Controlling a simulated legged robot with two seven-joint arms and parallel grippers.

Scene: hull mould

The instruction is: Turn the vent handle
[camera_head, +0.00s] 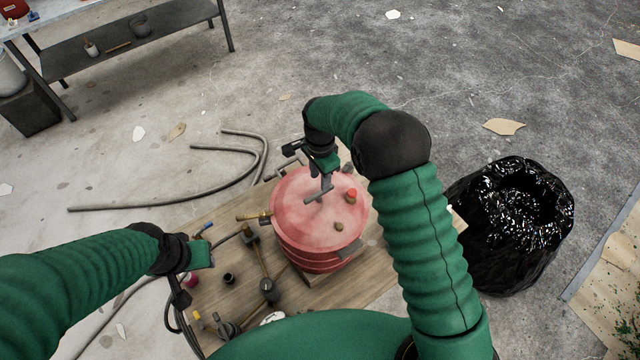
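A red, round, drum-like vessel (300,235) stands on a wooden board. A grey bar-shaped part (314,196) lies over its lid, and I cannot tell whether this is the vent handle or part of my gripper. A red-capped fitting (351,195) and a small brass fitting (339,227) sit on the lid. A brass valve (253,216) juts from the vessel's left side. My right gripper (326,180) points down over the lid at the grey bar; whether its fingers are closed is too small to tell. My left gripper (205,254) is over the board's left part, its fingers unclear.
The wooden board (375,291) holds hoses, fittings and small tools left of the vessel. A black bag-lined bin (510,235) stands right of it. A grey hose (150,207) lies on the floor behind. A metal shelf table (135,40) is at the back left. Debris dots the open floor.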

